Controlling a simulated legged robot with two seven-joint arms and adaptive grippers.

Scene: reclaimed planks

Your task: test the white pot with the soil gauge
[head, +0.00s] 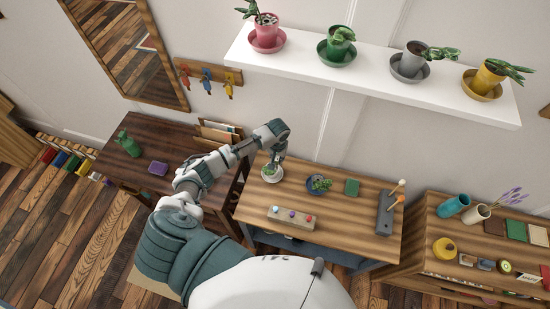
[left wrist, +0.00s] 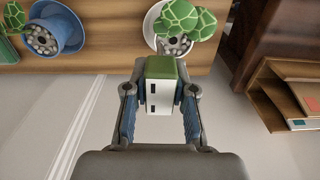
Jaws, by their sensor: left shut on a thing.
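The white pot (head: 270,178) holds a small green plant and stands at the left end of the wooden table. In the left wrist view, the white pot (left wrist: 151,28) shows broad patterned leaves and grey pebbles. My left gripper (head: 278,157) is just above and behind the pot in the head view. In the left wrist view, my left gripper (left wrist: 159,105) is shut on a white block with a green top and dark slots, which looks like the soil gauge (left wrist: 159,96). My right gripper is not in view.
A blue pot (head: 319,185) stands right of the white pot, near a green block (head: 351,187). A wooden block with coloured knobs (head: 291,217) lies in front. A grey holder with sticks (head: 386,213) stands at right. A shelf (head: 300,65) with several pots hangs above.

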